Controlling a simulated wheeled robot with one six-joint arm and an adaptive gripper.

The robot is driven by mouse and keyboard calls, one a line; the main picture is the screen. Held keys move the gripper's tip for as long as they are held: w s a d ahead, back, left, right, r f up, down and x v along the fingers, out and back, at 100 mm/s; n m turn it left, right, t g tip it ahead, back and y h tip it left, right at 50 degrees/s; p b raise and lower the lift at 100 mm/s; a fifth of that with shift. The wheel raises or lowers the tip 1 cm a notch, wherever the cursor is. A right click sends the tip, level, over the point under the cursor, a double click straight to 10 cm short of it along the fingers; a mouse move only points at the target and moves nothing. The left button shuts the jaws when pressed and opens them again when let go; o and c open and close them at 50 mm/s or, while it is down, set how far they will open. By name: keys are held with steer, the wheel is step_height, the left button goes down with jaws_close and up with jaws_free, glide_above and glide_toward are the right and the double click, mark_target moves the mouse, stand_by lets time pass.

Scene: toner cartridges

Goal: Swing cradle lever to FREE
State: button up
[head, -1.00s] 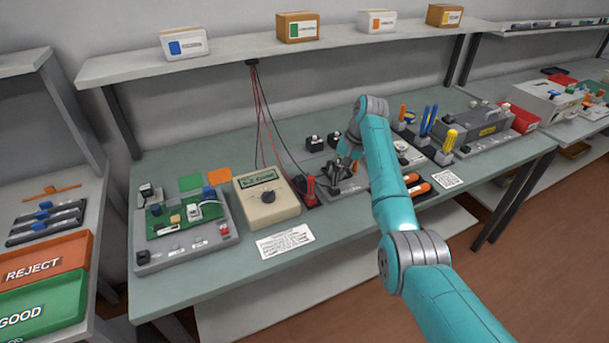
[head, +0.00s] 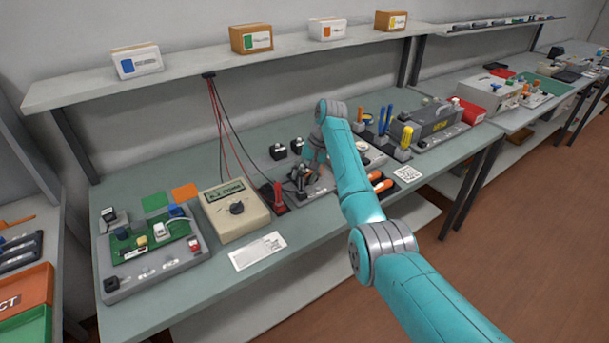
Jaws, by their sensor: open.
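A grey cradle (head: 155,272) holding a green circuit board (head: 140,243) sits at the left end of the bench. Small blue, white and red parts stand on or around the board. I cannot tell which part is the lever, and any FREE marking is too small to read. My gripper (head: 300,180) is open, pointing down over a low grey fixture (head: 322,190) in the middle of the bench. It is well right of the cradle, past the meter. My arm hides part of the bench behind it.
A beige meter (head: 228,222) with a dial stands between the cradle and my gripper, with a red probe holder (head: 275,197) beside it. Red and black cables hang from the shelf. A white label sheet (head: 257,250) lies in front. Screwdrivers (head: 384,118) stand to the right.

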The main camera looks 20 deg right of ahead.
steer(key=v, duration=1.2)
